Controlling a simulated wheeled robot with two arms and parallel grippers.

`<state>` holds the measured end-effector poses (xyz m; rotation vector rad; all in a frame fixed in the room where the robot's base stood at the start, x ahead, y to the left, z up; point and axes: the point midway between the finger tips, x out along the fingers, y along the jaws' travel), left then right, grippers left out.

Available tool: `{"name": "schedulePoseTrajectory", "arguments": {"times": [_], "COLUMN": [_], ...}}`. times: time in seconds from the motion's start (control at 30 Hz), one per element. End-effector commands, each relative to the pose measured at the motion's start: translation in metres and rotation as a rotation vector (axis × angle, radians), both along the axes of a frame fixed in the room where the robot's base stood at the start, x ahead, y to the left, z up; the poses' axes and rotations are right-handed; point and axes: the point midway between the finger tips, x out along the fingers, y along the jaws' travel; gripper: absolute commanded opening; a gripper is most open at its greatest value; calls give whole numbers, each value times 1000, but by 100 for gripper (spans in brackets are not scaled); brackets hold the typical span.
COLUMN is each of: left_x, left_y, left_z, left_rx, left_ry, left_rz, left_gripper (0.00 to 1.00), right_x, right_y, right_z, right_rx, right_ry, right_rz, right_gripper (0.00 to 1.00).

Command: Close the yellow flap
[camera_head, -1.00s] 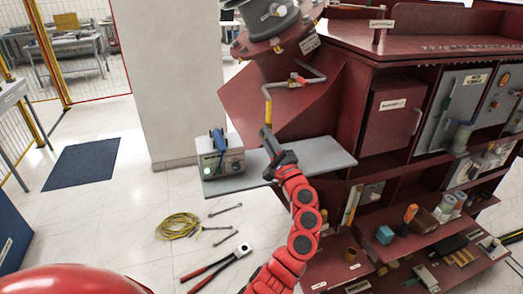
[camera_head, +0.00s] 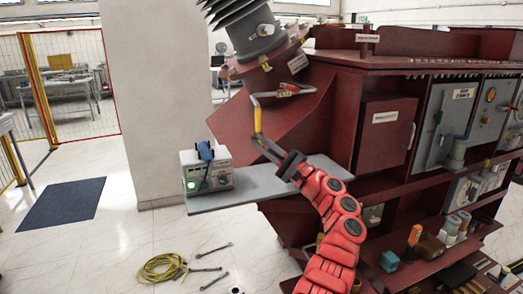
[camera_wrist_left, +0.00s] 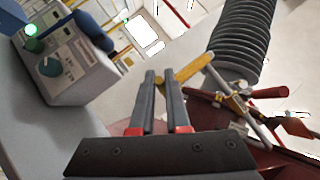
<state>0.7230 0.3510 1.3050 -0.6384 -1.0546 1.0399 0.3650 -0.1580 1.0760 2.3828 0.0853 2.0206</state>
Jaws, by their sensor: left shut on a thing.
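The yellow flap (camera_head: 258,119) is a narrow yellow bar at the end of a bent grey rod, on the front of the dark red transformer below the grey bushing. My left gripper (camera_head: 261,140) reaches up from below and is shut on its lower end. In the left wrist view the two dark fingers (camera_wrist_left: 161,78) are close together, with the yellow bar (camera_wrist_left: 186,71) running up and right from between their tips to the grey rod. The fingers partly hide the gripped end. My right gripper is not in view.
A grey shelf (camera_head: 240,194) below the gripper carries a grey meter box (camera_head: 219,179) with a blue handle. The ribbed bushing (camera_head: 262,42) rises above the flap. A red cabinet (camera_head: 388,138) stands to the right. A yellow cable coil (camera_head: 160,267) and tools lie on the floor.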

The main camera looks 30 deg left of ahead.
Motion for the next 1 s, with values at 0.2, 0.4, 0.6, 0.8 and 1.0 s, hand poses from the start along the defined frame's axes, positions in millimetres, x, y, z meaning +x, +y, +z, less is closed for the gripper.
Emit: {"name": "schedulePoseTrajectory", "arguments": {"times": [0.2,0.4,0.6,0.8,1.0], "left_x": [3,3,3,2,2], "left_y": [-2,-2,-3,-2,-2], "left_z": [-1,0,1,2,2], "left_rx": [2,4,5,6,6], "left_ry": [5,4,3,2,0], "left_rz": [3,2,0,2,2], "left_gripper": [0,0,0,42,42], "right_x": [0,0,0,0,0], "right_y": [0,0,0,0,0], "right_z": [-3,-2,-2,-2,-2], "right_rx": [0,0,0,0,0], "right_ry": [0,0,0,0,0], "right_rz": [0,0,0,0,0], "right_gripper": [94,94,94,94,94]}}
